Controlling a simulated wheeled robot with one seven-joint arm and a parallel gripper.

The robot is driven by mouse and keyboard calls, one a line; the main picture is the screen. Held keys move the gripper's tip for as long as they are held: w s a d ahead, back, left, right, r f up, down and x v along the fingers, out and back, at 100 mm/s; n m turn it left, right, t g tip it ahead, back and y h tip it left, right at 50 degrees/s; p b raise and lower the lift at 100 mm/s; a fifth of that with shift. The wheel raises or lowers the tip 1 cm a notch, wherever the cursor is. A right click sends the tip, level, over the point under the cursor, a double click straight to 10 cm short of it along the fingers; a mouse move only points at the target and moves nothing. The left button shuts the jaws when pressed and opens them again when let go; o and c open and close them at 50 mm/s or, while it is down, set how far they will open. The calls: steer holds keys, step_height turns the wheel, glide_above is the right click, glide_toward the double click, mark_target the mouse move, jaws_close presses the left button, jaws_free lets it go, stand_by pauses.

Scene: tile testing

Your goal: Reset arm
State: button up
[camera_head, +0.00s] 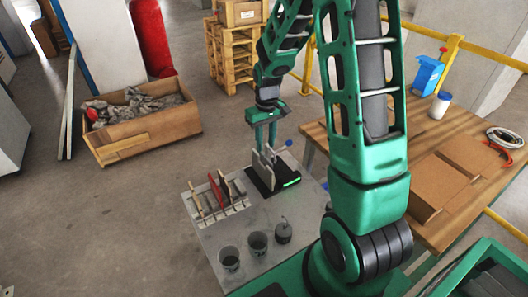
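My green arm reaches from the lower right over to the small grey work table (225,245). My gripper (266,148) points down over a black device (285,185) with a green light strip, at the table's far edge. Upright grey plates (262,168) stand at the device, right below the fingertips. I cannot tell whether the fingers touch them, or whether anything is between the fingers. A rack (220,205) left of the device holds several upright tiles, one of them red (216,190).
Cups (229,259) stand at the table's near edge. A wooden workbench (470,125) to the right holds cardboard (445,180), a blue container (427,75) and a white cup (440,105). A wooden crate (150,130) lies on the floor at left, pallets (232,60) behind. Floor between is clear.

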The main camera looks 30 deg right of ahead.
steer(key=s+d+r+m, duration=0.3)
steer(key=s+d+r, duration=0.1)
steer(key=s+r, duration=1)
steer(key=s+a+r+m, duration=0.1)
steer(key=s+r+m, duration=0.1)
steer(key=s, duration=1.4)
steer(key=shift+s+r+m, duration=0.3)
steer(key=shift+r+m, duration=0.05)
steer(key=shift+m, duration=0.35)
